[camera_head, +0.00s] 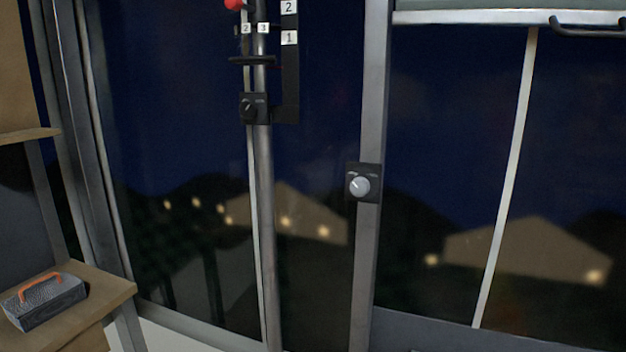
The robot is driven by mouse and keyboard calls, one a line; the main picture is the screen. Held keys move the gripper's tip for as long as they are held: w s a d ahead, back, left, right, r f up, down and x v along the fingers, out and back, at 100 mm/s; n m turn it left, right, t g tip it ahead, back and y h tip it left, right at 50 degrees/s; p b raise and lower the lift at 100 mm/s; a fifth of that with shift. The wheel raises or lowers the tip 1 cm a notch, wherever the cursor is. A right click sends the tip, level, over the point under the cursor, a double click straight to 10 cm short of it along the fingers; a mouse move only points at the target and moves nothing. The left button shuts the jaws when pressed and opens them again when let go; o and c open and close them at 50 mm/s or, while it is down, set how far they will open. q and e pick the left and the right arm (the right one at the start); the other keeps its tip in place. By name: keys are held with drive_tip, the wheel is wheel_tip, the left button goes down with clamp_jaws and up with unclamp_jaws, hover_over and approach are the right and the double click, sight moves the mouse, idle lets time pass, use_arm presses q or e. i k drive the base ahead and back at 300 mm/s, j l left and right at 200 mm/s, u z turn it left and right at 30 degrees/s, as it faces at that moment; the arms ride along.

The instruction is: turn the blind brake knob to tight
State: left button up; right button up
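A round silver-white knob (360,186) sits on a small black plate (374,168) on the grey window post right of centre. Its dark pointer mark appears to point up and left. Small markings on the plate above it are too small to read. A second knob, black (249,109), sits on a black plate on the thin pole further left, with a light pointer line and unreadable marks. I cannot read which knob is labelled as the blind brake. Neither of my grippers is in view.
A pale blind bar (470,17) with a dark handle (585,27) crosses the top right. A grey box with an orange handle (42,288) lies on a wooden shelf (100,288) at lower left. A red ball (234,4) shows at the top. Space before the posts looks clear.

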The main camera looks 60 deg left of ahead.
sight(359, 186)
drive_tip(key=u, duration=1.55)
